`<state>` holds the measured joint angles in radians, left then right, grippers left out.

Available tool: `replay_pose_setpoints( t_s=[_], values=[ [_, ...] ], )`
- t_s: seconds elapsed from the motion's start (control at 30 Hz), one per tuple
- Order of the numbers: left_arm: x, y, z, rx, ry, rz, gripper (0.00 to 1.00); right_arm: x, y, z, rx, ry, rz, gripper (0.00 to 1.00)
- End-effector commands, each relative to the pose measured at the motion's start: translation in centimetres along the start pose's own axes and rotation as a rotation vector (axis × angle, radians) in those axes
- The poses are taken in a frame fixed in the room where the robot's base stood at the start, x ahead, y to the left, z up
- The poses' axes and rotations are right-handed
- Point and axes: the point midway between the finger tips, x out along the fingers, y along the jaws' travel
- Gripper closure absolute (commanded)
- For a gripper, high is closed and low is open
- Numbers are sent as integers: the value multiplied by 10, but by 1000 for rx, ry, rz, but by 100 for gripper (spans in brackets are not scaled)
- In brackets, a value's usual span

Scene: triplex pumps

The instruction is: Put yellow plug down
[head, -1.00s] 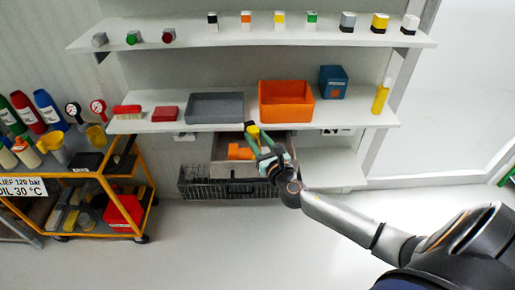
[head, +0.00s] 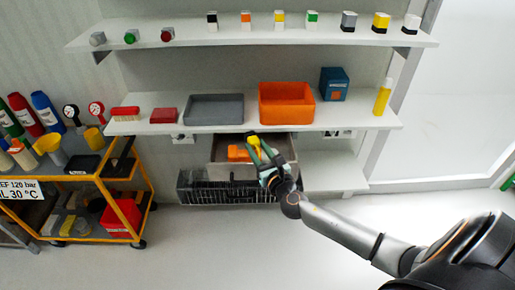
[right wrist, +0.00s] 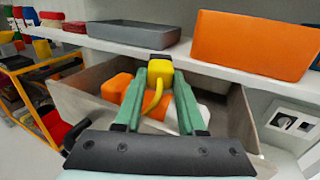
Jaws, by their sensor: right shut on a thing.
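The yellow plug (right wrist: 159,69) has a black end. In the right wrist view it sits between the green fingertips of my right gripper (right wrist: 160,76), which is shut on it. In the head view the plug (head: 254,140) shows small at the tip of my right gripper (head: 261,148). The gripper holds it over the open drawer (head: 222,160) below the middle shelf. Part of the plug is hidden by the fingers. My left gripper is not in view.
Orange pieces (right wrist: 116,88) lie in the drawer. The middle shelf (head: 360,113) above it carries a grey tray (head: 215,108), an orange bin (head: 286,104) and a blue box (head: 333,84). A wire basket (head: 230,192) is below. An orange trolley (head: 95,178) stands left.

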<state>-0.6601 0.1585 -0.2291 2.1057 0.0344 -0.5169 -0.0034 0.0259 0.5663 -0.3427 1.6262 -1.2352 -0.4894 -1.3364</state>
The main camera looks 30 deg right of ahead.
Motion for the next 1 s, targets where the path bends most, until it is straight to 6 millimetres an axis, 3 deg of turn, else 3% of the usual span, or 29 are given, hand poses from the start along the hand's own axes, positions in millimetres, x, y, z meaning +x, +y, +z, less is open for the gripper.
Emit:
replay_pose_setpoints(
  t_s=[0.3, 0.33, 0.6, 1.0],
  values=[
    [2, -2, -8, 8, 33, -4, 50, 0, 0, -3, 0, -1, 0, 100],
    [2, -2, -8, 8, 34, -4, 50, 0, 0, -4, 0, 0, 0, 60],
    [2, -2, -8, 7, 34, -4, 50, 0, 0, -4, 0, 0, 0, 31],
    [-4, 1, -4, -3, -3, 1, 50, 0, 0, 6, 0, -1, 0, 31]
  ],
)
